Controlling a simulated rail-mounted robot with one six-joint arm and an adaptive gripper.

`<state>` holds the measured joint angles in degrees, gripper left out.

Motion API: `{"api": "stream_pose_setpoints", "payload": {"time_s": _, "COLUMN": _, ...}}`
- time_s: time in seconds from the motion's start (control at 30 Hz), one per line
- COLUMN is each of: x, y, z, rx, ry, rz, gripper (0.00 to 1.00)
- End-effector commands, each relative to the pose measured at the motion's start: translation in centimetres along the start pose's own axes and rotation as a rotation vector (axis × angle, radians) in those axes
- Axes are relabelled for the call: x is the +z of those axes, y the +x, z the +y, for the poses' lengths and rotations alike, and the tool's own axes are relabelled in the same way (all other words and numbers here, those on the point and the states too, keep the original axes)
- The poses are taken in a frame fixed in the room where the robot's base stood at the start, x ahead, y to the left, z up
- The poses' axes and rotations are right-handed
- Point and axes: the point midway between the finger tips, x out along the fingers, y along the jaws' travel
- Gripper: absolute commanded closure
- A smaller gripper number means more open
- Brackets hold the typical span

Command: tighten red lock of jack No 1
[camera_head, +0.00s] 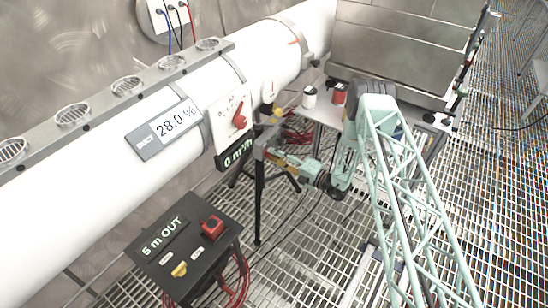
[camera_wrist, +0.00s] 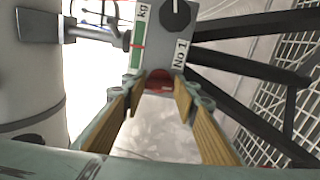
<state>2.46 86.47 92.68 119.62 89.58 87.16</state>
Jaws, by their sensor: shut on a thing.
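Jack No 1 is a tripod jack with a grey head (camera_head: 264,146) and black legs, standing in front of the white duct. In the wrist view its grey plate (camera_wrist: 161,45) carries a "No 1" label, a black knob (camera_wrist: 175,14) and a green and red "kg" scale (camera_wrist: 139,42). The red lock (camera_wrist: 160,80) sits at the plate's lower edge, between my fingertips. My gripper (camera_wrist: 160,88) is shut on the red lock, with a tan-padded finger on each side. In the head view my gripper (camera_head: 281,159) is at the jack head, and the lock cannot be made out.
The white duct (camera_head: 70,215) bears a "28.0 %" display (camera_head: 165,128) and a panel with a red knob (camera_head: 239,115). A black "5 m OUT" box (camera_head: 185,245) stands front left. A table with cans (camera_head: 310,97) stands behind. Grated floor surrounds the tripod's legs.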

Motion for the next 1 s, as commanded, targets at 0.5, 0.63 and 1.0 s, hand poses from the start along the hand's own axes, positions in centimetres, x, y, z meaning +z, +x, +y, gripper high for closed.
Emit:
{"api": "stream_pose_setpoints", "payload": {"time_s": 0.5, "x": -0.06, "y": 0.0, "z": -0.06, "rx": -0.001, "ry": 0.064, "rz": 0.001, "gripper": 0.83}}
{"api": "stream_pose_setpoints", "payload": {"time_s": 0.63, "x": -0.06, "y": 0.0, "z": -0.06, "rx": -0.001, "ry": 0.064, "rz": 0.001, "gripper": 0.83}}
{"api": "stream_pose_setpoints", "payload": {"time_s": 1.0, "x": -0.02, "y": 0.0, "z": -0.04, "rx": 0.0, "ry": 0.063, "rz": 0.0, "gripper": 0.59}}
